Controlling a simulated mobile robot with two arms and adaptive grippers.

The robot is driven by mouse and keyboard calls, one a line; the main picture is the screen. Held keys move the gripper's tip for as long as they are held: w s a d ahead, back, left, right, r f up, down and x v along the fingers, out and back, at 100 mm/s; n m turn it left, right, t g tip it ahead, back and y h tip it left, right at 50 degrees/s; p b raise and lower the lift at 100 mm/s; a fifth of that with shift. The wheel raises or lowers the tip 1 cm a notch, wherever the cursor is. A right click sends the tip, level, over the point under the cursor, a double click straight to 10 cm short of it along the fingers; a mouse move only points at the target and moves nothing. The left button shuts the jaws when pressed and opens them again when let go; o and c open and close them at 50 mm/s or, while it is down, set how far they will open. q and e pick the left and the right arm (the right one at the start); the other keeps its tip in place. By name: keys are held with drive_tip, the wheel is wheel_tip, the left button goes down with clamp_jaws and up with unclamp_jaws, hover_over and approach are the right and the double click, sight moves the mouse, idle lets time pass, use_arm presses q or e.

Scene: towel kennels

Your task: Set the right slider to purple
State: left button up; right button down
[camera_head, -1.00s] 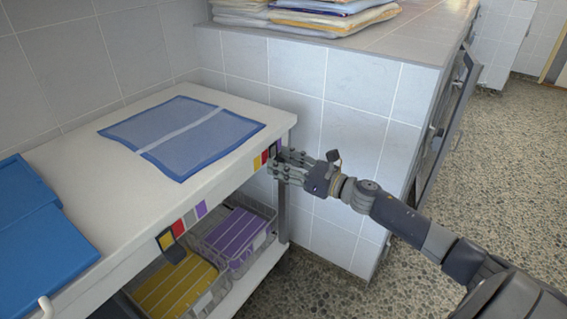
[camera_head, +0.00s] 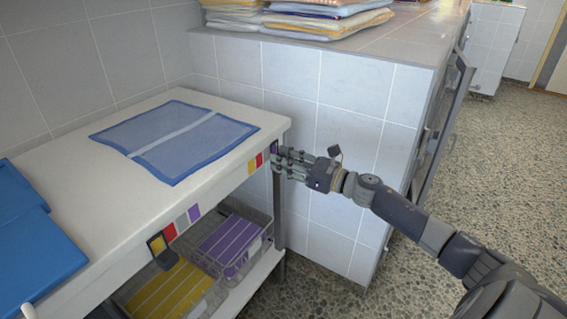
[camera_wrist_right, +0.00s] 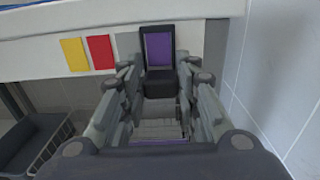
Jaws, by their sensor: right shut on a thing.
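The right slider (camera_wrist_right: 142,60) is a dark frame with a tab below it. In the right wrist view it stands around the purple patch (camera_wrist_right: 158,48), at the right end of its color strip. Yellow (camera_wrist_right: 74,54), red (camera_wrist_right: 100,52) and grey patches lie to its left, uncovered. My right gripper (camera_wrist_right: 161,84) is shut on the slider's tab, a finger on each side. In the head view the right gripper (camera_head: 279,161) is at the table's front right corner and partly hides the slider. My left gripper is not in view.
A left slider (camera_head: 157,244) frames yellow on the same table edge. Baskets with yellow towels (camera_head: 170,290) and purple towels (camera_head: 232,238) stand on the shelf below. A folded blue-bordered towel (camera_head: 180,145) lies on the table (camera_head: 250,112). A tiled block (camera_head: 330,130) stands close behind my gripper.

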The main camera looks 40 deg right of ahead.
drive_tip(key=shift+w+d+r, duration=0.1)
drive_tip(key=shift+d, duration=0.2)
drive_tip(key=c, duration=1.4)
unclamp_jaws()
drive_tip(key=shift+o, duration=1)
drive_tip(key=v, duration=1.2)
drive_tip(key=shift+a, duration=0.1)
